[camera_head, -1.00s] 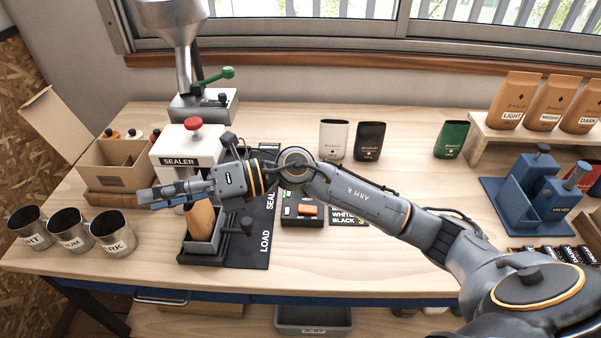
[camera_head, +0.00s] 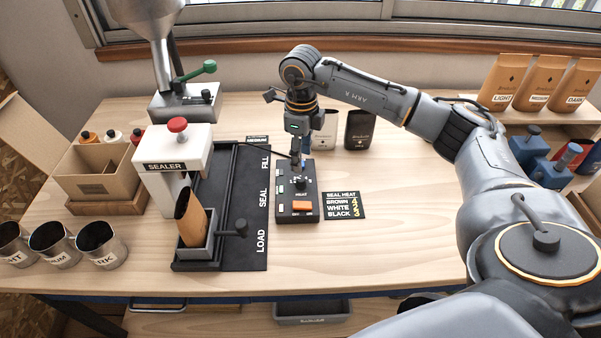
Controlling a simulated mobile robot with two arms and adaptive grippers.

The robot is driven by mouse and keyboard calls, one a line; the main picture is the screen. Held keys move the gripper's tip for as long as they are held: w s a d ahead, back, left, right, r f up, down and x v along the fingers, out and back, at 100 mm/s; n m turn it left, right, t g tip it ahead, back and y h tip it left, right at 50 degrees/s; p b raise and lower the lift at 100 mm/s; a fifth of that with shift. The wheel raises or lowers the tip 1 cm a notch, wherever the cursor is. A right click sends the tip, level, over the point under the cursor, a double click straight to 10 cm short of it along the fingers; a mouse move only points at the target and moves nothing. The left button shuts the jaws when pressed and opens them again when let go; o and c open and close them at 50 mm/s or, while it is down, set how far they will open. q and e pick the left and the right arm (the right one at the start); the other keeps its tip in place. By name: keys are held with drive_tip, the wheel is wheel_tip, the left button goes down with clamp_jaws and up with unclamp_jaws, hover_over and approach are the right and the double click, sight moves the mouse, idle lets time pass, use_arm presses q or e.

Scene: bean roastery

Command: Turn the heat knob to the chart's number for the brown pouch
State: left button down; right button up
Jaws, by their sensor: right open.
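The heat control box (camera_head: 284,205) is black, with an orange switch (camera_head: 302,206) at its front and a row of light marks on its left side. My right gripper (camera_head: 299,178) points down over the box at the heat knob, which its fingers hide; whether they touch it I cannot tell. The seal heat chart (camera_head: 343,205) lies to the right of the box, listing brown, white and black with yellow numbers, brown's seemingly 4. The brown pouch (camera_head: 191,220) stands open and tilted in the grey holder at the sealer's load end. My left gripper is not in view.
The white sealer (camera_head: 168,150) with its red knob stands left of the box, by a black track mat (camera_head: 256,225). Metal cups (camera_head: 100,244) stand front left. Table right of the chart is clear.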

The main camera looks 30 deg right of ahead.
sight(301, 179)
wheel_tip(301, 179, down, 8)
drive_tip(key=shift+f+p, duration=0.1)
drive_tip(key=shift+p, duration=0.7)
drive_tip(key=shift+c, duration=0.2)
clamp_jaws()
